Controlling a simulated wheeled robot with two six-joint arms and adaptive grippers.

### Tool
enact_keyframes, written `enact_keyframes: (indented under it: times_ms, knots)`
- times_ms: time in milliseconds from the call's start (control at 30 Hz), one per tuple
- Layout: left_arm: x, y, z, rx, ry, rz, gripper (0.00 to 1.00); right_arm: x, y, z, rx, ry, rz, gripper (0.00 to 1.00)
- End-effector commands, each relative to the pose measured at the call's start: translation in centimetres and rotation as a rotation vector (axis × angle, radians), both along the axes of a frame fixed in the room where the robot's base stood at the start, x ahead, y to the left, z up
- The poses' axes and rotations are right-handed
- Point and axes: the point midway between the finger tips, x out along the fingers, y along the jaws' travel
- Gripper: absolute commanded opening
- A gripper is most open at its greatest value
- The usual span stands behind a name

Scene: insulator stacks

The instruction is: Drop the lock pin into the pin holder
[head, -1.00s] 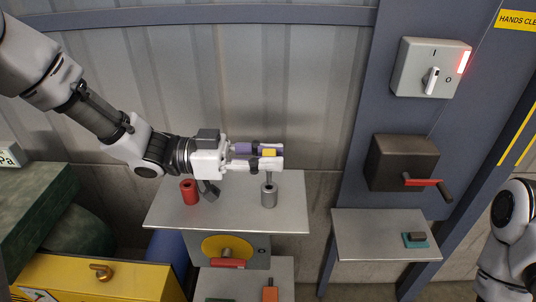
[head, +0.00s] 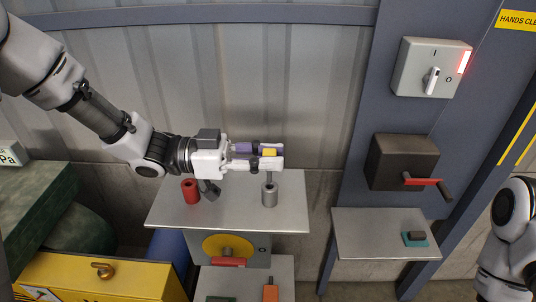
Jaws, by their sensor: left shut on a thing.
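My left gripper (head: 270,156) comes in from the left, level above the small metal table, shut on the lock pin (head: 269,153). The pin's yellow head shows between the fingers, and a thin shaft seems to point down below them. A grey cylinder with an open top, seemingly the pin holder (head: 269,196), stands upright on the table right under the fingertips. Whether the pin's lower end is inside its hole I cannot tell. My right gripper is out of view; only part of that arm shows at the right edge.
A red hollow cylinder (head: 190,191) and a small dark object (head: 210,189) stand on the metal table (head: 230,215), left of the grey cylinder. A side shelf (head: 370,235) at right carries a small teal-and-dark block (head: 415,238). A corrugated wall is behind.

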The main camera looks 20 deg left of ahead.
Motion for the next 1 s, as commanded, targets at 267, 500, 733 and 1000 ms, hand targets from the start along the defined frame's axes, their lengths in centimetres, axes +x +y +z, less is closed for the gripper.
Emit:
enact_keyframes:
  times_ms: [267,500,733,1000]
  knots:
    - [0.01,0.0,0.05,0.0,0.001,0.0,0.0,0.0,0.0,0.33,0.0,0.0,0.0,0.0]
    - [0.01,0.0,-0.06,0.0,0.0,0.0,0.0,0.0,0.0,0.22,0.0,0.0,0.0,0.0]
    - [0.01,0.0,-0.63,0.0,0.001,0.0,0.0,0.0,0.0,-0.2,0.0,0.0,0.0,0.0]
    - [0.01,0.0,-0.08,0.0,0.0,0.0,0.0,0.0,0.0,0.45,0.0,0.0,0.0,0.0]
